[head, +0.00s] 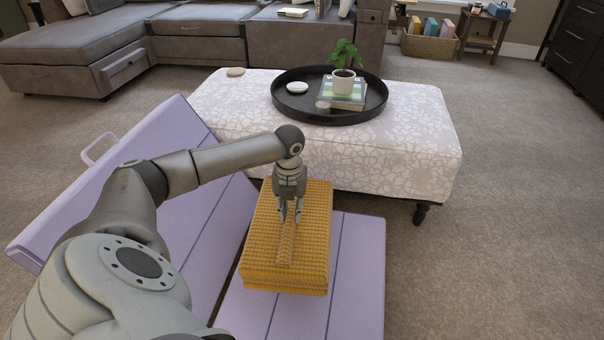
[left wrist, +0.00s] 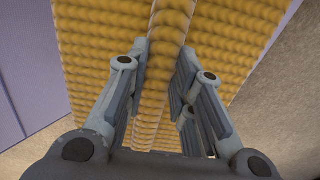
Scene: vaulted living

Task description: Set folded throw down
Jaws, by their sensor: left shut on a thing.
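The folded throw (head: 262,245) is a thick mustard-yellow knitted block with a raised ridge along its top. My left gripper (head: 290,217) points down and is shut on that ridge. In the left wrist view the gripper (left wrist: 162,100) has the ridge between its fingers, and the throw (left wrist: 100,50) fills the upper middle. The throw appears level, over a lilac planked surface (head: 357,285) in front of the ottoman. I cannot tell whether its underside touches the planks. My right gripper is not in view.
A patterned ottoman (head: 420,150) stands just beyond, with a black round tray (head: 377,107) holding a potted plant (head: 344,80) and books. A pale disc (head: 235,72) lies at its left. A lilac panel with a handle (head: 98,148) slants at left. Carpet at right is clear.

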